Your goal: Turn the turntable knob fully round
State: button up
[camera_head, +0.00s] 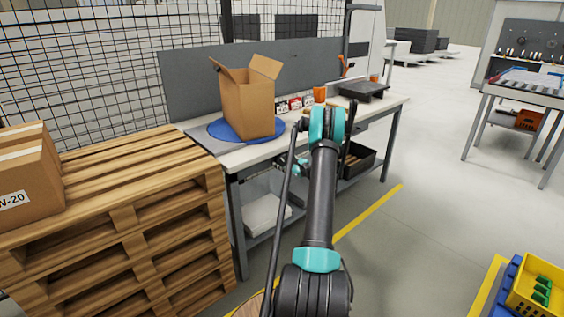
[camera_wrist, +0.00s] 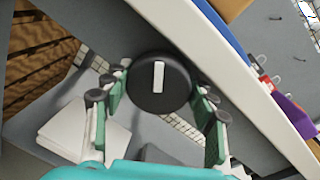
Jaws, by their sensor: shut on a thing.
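The turntable is a blue disc (camera_head: 218,130) on the workbench, with an open cardboard box (camera_head: 250,105) on it. Its blue edge also shows in the wrist view (camera_wrist: 222,32). The knob (camera_wrist: 172,98) is a round black dial with a white bar, just off the bench's front edge; the bar stands nearly upright in the wrist view. In the head view my gripper (camera_head: 291,162) is small beside the bench front, and the knob cannot be made out there.
A wooden pallet stack (camera_head: 120,215) with a carton (camera_head: 28,178) stands left of the bench (camera_head: 235,158). Below the bench are a white stack (camera_head: 266,214) and a dark bin (camera_head: 358,160). A yellow crate (camera_head: 535,290) is at lower right. The floor between is clear.

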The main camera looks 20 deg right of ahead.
jog(key=o, duration=1.2)
jog(key=shift+c, duration=0.2)
jog(key=shift+s+d, duration=0.1)
jog(key=v, duration=1.1)
jog(key=shift+s+d, duration=0.2)
jog(key=shift+s, duration=0.15)
